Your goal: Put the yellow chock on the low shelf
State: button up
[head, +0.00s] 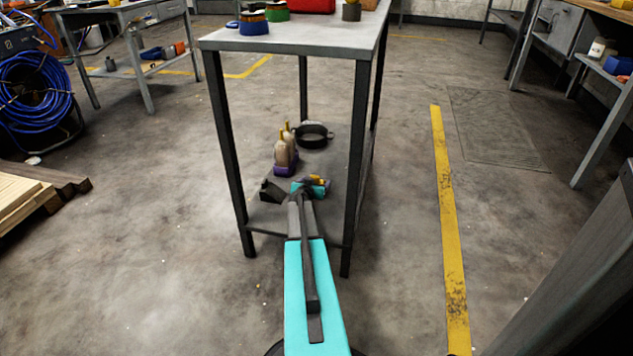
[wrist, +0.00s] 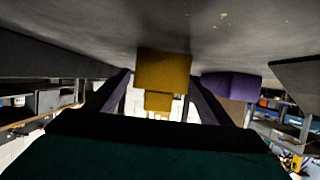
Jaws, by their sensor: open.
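The yellow chock (wrist: 163,70) is a stepped block in the middle of the wrist view, which looks upside down. It appears to rest on the grey low shelf (wrist: 160,22), which fills the top of that view. My gripper (wrist: 158,80) is open, with one dark finger on each side of the chock. The left finger shows a gap; I cannot tell whether the right one touches. In the head view my gripper (head: 302,186) is over the low shelf (head: 265,212) under the grey table, and a small yellow part of the chock (head: 317,180) shows beyond it.
A purple holder (head: 287,167) with tan bottles stands on the shelf; a purple block (wrist: 231,87) shows close right of the chock in the wrist view. A black ring-shaped item (head: 313,137) lies farther back. Table legs (head: 358,180) flank my arm.

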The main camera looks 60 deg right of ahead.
jog(key=shift+p+v, duration=0.45)
jog(key=shift+v, duration=4.65)
jog(key=shift+w+a+r+p, duration=0.15)
jog(key=shift+a+p, duration=0.25)
jog(key=shift+a, duration=0.05)
jog(key=s+a+f+n+g+y+p, duration=0.15)
jog(key=a+n+g+y+p, duration=0.4)
jog(key=a+p, duration=2.25)
jog(key=s+a+r+n+g+y+p, duration=0.1)
jog(key=s+a+r+n+y+p, duration=0.1)
jog(key=s+a, duration=0.5)
jog(key=s+a+r+n+g+y+p, duration=0.1)
jog(key=s+a+r+n+y+p, duration=0.2)
jog(key=a, duration=1.6)
jog(key=s+a+r+n+g+y+p, duration=0.2)
jog(key=s+a+r+n, duration=0.2)
jog(key=s+a, duration=0.6)
jog(key=a+r, duration=0.2)
jog(key=a, duration=0.2)
jog(key=shift+s+r+p, duration=0.15)
jog(key=shift+s+p, duration=0.15)
jog(key=shift+p, duration=0.05)
jog(key=shift+y, duration=0.25)
